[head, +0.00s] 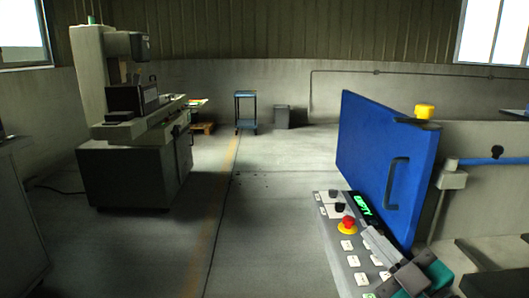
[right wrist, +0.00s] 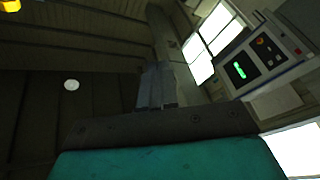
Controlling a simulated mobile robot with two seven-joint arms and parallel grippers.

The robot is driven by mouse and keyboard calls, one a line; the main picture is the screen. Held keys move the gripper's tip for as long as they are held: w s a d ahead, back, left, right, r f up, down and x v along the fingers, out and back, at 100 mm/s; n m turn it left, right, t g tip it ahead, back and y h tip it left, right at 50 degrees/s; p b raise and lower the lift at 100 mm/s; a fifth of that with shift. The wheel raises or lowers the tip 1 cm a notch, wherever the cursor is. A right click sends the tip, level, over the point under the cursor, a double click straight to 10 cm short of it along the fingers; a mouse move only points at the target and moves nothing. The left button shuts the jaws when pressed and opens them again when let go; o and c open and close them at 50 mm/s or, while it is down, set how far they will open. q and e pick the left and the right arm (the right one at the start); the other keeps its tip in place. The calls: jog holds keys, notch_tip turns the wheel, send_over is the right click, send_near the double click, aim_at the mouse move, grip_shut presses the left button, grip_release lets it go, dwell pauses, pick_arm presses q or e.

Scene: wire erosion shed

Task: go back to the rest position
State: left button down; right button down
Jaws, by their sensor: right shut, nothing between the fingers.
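My right gripper (head: 374,240) is at the lower right of the head view, in front of a sloped control panel (head: 335,238) and below a blue door (head: 378,150). Its grey fingers are shut with nothing between them. In the right wrist view the closed fingers (right wrist: 156,88) point up and away, above a dark gripper body and a teal part. It hides part of the panel's right side; I cannot tell whether it touches the panel. My left gripper is not in view.
The panel has a red stop button (head: 348,224), several white keys and a green display (head: 363,204) reading "EMPTY". The blue door has a dark handle (head: 396,183). A grey machine (head: 133,165) stands left, a small trolley (head: 245,112) at the back. The middle floor is clear.

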jog(key=s+d+f+m+g+h, duration=0.1)
jog(key=s+f+m+g+h, duration=0.1)
jog(key=f+m+h, duration=0.1)
jog(key=s+d+f+m+g+h, duration=0.1)
jog(key=d+f+m+g+h, duration=0.1)
jog(key=f, duration=0.4)
jog(key=s+d+f+m+g+h, duration=0.2)
jog(key=f+m+h, duration=0.2)
jog(key=f, duration=0.1)
jog(key=shift+s, duration=0.35)
jog(key=s+a+f+m+g+y, duration=0.1)
jog(key=s+f+g, duration=0.4)
jog(key=s, duration=0.3)
jog(key=s+a+f+g, duration=0.2)
jog(key=s+f+g, duration=0.25)
jog(key=s, duration=0.35)
jog(key=w+a+f+t+y, duration=0.1)
jog(key=w+a+f+t, duration=0.1)
jog(key=w+f+t, duration=0.5)
jog(key=shift+a+f+y, duration=0.3)
jog(key=shift+a+f, duration=0.05)
jog(key=shift+f, duration=0.8)
jog(key=shift+d, duration=0.1)
